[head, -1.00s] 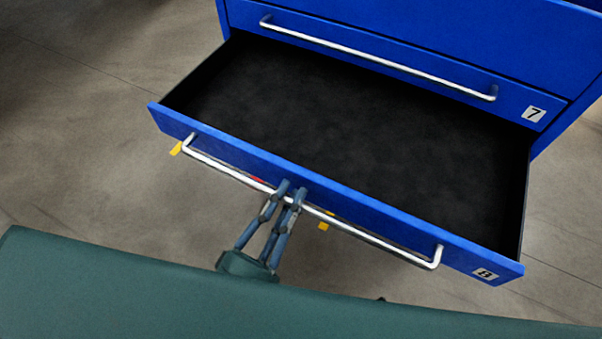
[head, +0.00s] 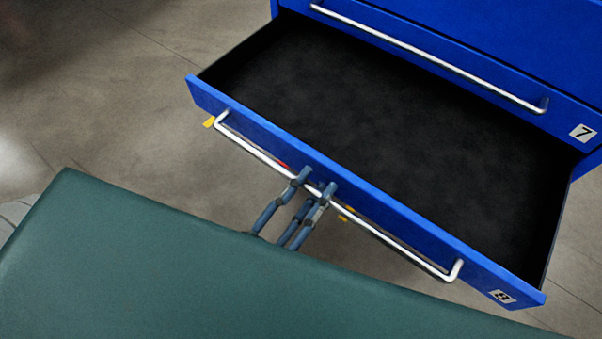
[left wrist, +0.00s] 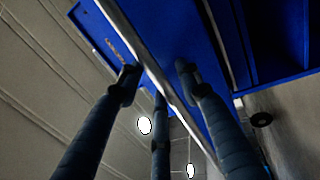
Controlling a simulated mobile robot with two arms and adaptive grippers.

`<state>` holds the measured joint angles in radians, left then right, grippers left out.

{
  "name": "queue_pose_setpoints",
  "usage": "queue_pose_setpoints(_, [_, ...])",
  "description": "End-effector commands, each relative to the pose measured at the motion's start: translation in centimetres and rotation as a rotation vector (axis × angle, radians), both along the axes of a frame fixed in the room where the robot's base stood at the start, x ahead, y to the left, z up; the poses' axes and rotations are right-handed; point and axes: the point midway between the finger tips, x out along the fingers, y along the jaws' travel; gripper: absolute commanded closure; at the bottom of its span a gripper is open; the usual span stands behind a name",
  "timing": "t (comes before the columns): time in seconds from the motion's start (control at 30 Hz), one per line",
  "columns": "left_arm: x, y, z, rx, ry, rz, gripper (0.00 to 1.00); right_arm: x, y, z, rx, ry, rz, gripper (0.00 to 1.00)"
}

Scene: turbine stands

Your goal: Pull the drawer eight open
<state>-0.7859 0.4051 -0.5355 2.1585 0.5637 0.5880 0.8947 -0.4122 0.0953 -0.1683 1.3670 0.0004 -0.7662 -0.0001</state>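Drawer eight (head: 350,200) is a blue drawer with a black, empty-looking interior, and it stands well pulled out of the cabinet. Its label "8" (head: 502,296) is at the right end of the front. A long silver bar handle (head: 395,243) runs along the front. My left gripper (head: 314,184) is at the middle of this handle, with its fingers spread apart. In the left wrist view, the handle (left wrist: 135,45) runs between the open fingers (left wrist: 158,76), and I cannot tell whether any finger touches it. My right gripper is not in view.
Drawer seven (head: 480,95), with label "7" and its own silver handle, is shut above the open drawer. The blue cabinet (head: 520,35) continues above it. Grey floor (head: 130,110) is clear to the left.

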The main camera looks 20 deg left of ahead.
Motion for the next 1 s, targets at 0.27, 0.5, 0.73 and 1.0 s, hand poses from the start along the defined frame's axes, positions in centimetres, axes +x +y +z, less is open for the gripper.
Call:
queue_pose_setpoints(0.27, [-2.2, 0.6, -0.6, 0.002, 0.005, -0.003, 0.65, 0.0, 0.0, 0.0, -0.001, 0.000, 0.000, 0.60])
queue_pose_setpoints(0.5, [-7.1, 2.2, -1.6, 0.002, 0.008, -0.004, 0.65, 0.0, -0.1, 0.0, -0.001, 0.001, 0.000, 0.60])
queue_pose_setpoints(0.73, [-10.4, 3.3, -2.3, 0.001, 0.004, -0.001, 0.65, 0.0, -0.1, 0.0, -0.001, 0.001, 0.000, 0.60])
queue_pose_setpoints(1.0, [-11.3, 3.6, -2.4, 0.001, 0.002, -0.001, 0.65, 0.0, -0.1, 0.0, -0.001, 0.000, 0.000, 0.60])
